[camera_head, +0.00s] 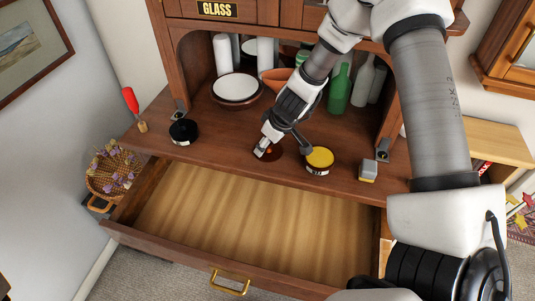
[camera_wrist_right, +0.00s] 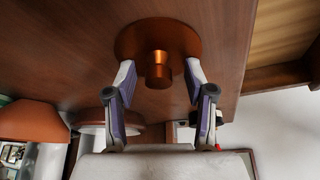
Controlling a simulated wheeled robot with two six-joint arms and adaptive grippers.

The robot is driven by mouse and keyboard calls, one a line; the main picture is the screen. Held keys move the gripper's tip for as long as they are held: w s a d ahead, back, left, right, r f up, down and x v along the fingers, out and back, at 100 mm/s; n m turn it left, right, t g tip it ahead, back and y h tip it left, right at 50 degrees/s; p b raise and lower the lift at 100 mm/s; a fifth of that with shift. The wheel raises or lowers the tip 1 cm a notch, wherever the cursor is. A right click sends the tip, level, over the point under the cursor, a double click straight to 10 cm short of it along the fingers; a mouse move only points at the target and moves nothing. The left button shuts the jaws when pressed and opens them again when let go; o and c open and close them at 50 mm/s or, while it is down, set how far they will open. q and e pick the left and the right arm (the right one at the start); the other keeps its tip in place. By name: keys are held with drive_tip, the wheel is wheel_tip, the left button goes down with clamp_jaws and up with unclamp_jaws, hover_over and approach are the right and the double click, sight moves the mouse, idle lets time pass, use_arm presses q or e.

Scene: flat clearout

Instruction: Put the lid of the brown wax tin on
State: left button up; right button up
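A round brown lid (camera_head: 270,155) with a copper-coloured knob lies flat on the wooden counter, partly covered by my right gripper (camera_head: 264,149). In the right wrist view the lid (camera_wrist_right: 188,42) faces the camera, and its knob (camera_wrist_right: 158,70) stands between the two fingertips of the right gripper (camera_wrist_right: 160,80). The fingers are open, with a gap on both sides of the knob. A round brown tin (camera_head: 318,169) with a label and a yellow top surface stands just right of the lid. My left gripper is not in view.
A black round tin (camera_head: 183,131) stands at the counter's left, near a red-handled tool (camera_head: 131,103). A small grey-and-yellow block (camera_head: 368,170) stands at the right. The empty drawer (camera_head: 245,215) is open below. Plates (camera_head: 236,88) and green bottles (camera_head: 338,92) fill the back shelf.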

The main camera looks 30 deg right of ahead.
drive_tip(key=shift+a, duration=0.1)
clamp_jaws()
